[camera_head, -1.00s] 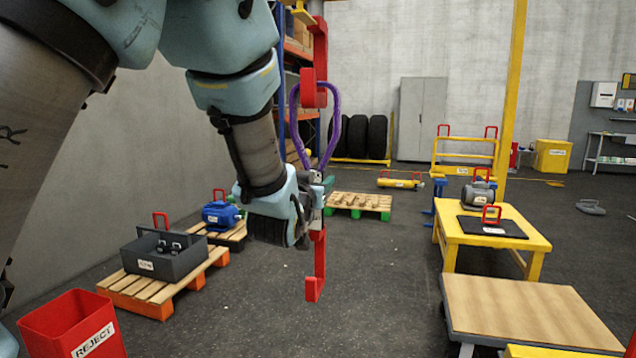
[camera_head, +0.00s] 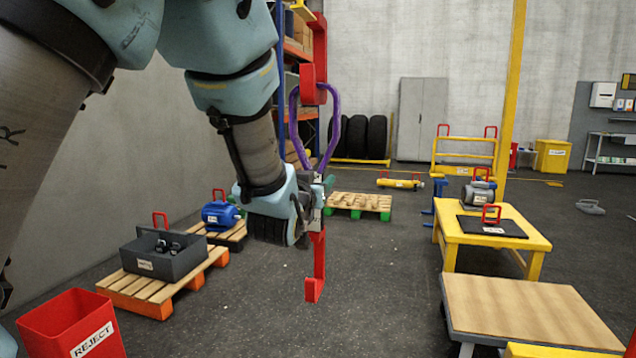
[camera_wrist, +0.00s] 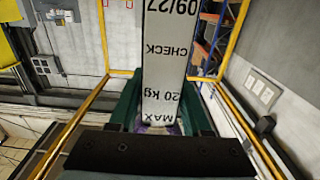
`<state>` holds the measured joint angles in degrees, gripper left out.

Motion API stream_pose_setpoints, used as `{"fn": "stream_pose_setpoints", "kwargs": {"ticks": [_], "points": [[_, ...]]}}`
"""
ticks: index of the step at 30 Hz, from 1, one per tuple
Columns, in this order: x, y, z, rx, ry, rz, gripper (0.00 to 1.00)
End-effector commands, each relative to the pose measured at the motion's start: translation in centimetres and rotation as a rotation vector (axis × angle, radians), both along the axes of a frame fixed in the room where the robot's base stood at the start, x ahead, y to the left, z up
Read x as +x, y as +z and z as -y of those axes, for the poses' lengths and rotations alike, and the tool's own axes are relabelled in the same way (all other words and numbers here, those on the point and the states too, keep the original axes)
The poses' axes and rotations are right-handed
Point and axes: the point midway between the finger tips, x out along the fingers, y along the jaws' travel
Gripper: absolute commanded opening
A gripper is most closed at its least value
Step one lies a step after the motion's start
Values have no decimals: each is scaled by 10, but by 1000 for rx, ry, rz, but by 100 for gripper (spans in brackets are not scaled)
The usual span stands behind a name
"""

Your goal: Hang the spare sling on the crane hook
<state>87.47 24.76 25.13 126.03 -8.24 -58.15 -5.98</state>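The spare sling (camera_head: 334,127) is a purple loop, upright above my gripper (camera_head: 322,184). My gripper is shut on the sling's lower end. In the wrist view a white plate marked "MAX 20 kg" (camera_wrist: 165,60) stands between my gripper's green fingers (camera_wrist: 160,112). A red hook piece (camera_head: 317,270) hangs below my gripper. The red crane hook (camera_head: 320,50) hangs above, and its front lip hides the top of the loop. I cannot tell whether the loop rests in the hook.
A red reject bin (camera_head: 65,325) and a pallet with a grey box (camera_head: 165,262) stand at left. Yellow table (camera_head: 535,242) and a wood-topped cart (camera_head: 530,310) stand at right. The floor in the middle is clear.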

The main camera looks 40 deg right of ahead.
Motion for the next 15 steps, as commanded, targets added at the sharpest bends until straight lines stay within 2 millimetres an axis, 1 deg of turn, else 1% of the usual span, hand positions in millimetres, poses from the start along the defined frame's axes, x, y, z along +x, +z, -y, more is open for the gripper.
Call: {"fn": "stream_pose_setpoints", "kwargs": {"ticks": [1,6,8,15], "points": [[0,0,0,0,0,0,55],[0,-1,0,2,0,-1,74],[0,-1,0,3,0,-2,80],[-1,-4,-1,8,0,-4,80]]}}
